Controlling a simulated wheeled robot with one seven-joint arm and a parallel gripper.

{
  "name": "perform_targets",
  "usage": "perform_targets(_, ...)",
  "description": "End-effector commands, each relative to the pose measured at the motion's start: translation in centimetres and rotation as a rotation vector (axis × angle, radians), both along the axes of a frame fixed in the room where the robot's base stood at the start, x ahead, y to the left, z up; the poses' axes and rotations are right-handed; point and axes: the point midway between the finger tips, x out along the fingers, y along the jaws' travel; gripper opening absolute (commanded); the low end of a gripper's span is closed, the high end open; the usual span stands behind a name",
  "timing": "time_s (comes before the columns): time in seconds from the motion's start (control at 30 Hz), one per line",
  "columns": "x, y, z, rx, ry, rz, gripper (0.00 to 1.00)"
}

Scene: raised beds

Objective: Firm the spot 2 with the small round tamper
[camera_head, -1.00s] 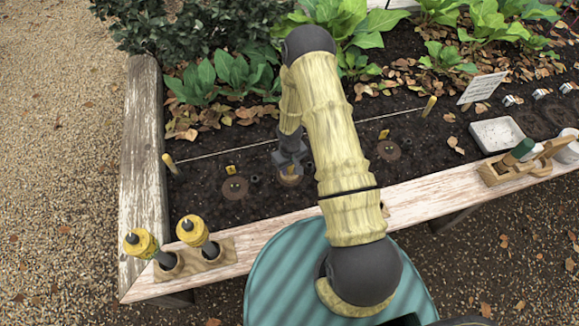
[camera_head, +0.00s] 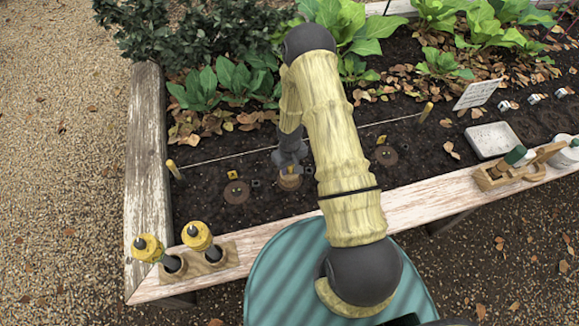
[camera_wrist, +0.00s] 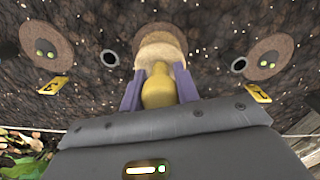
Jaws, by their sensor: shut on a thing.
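My gripper (camera_head: 289,168) is over the bed soil, shut on the small round tamper (camera_head: 289,183). In the wrist view my gripper's two fingers (camera_wrist: 158,88) clasp the tamper's yellow wooden handle (camera_wrist: 158,92). The tamper's pale round base is low at the soil, between two brown discs; whether it presses the soil I cannot tell. The left disc (camera_head: 236,192) and right disc (camera_head: 386,155) each carry small green sprouts and have a yellow tag beside them. No tag number is clearly readable, and the ground under the tamper is hidden.
Two yellow-headed tools (camera_head: 198,237) stand in a wooden holder (camera_head: 228,256) on the front left edge. A string between yellow pegs (camera_head: 425,111) runs behind the discs. Leafy plants fill the back.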

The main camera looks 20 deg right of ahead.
Motion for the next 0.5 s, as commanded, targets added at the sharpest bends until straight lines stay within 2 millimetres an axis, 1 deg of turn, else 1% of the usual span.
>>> perform_targets(0.03, 0.0, 0.0, 0.7, 0.0, 0.0, 0.0, 0.13)
perform_targets(0.3, 0.0, 0.0, 2.4, 0.0, -0.001, -0.001, 0.13)
perform_targets(0.4, 0.0, 0.0, 2.9, 0.0, -0.001, 0.0, 0.13)
perform_targets(0.5, 0.0, 0.0, 2.9, 0.0, -0.001, 0.0, 0.13)
